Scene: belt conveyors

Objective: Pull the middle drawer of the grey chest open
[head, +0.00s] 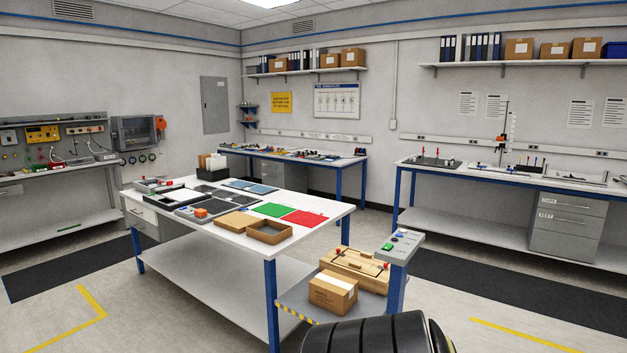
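A grey chest of drawers (566,228) stands under the right-hand workbench, at the right of the head view. Its front shows stacked drawers with pale handles and small white labels. The middle drawer (566,221) looks flush with the front, so the chest appears shut. The lowest drawer front is taller than the ones above it. A second grey drawer unit (143,219) hangs under the left end of the central table. Neither of my grippers is in view.
The white-topped central table (335,210) with blue legs holds trays and coloured mats. A low shelf at its right end carries a cardboard box (333,293) and a wooden box. A dark floor mat (500,290) lies before the right workbench, with clear floor around it.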

